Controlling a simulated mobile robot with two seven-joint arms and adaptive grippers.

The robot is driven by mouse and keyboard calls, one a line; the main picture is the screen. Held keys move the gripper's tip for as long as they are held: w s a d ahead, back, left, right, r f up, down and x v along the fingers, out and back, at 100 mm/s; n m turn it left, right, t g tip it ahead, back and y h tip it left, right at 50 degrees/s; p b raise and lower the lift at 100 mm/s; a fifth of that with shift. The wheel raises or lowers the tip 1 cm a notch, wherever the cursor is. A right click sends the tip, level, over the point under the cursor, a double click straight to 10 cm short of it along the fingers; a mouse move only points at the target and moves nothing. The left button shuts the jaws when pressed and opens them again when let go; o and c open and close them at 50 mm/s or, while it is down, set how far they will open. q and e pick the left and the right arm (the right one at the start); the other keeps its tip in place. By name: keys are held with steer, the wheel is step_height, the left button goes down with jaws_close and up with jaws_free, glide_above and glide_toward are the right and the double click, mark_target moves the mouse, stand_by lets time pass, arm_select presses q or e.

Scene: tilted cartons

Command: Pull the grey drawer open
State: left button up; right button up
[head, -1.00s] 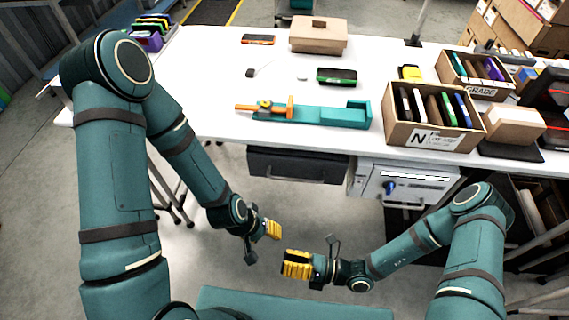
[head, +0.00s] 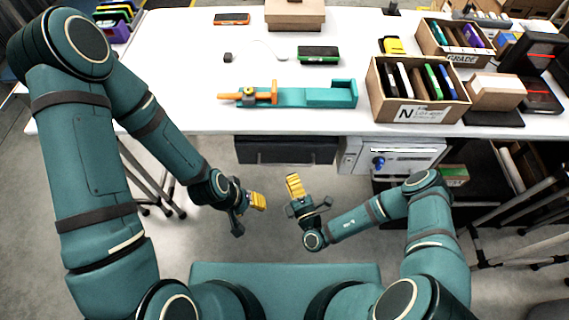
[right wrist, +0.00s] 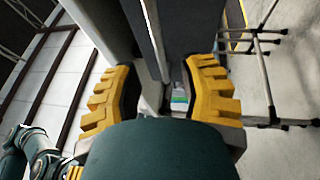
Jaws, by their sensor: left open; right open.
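The grey drawer (head: 285,151) is a dark box front under the white table, left of a light grey cabinet, and looks closed. My right gripper (head: 294,186) is just below it in the head view, yellow fingers pointing up toward its front. In the right wrist view the right gripper (right wrist: 158,95) is open, its fingers apart, with grey upright surfaces beyond them. Nothing is clearly held. My left gripper (head: 257,201) is open and empty, left of the right one, apart from the drawer.
The light grey cabinet (head: 408,160) with a blue knob stands right of the drawer. A teal tool holder (head: 320,97), cartons of boxes (head: 418,112) and small devices lie on the white table (head: 200,70). Stands with metal legs are at the right.

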mark_target(285, 164)
steer(key=shift+x, duration=3.15)
jaws_close()
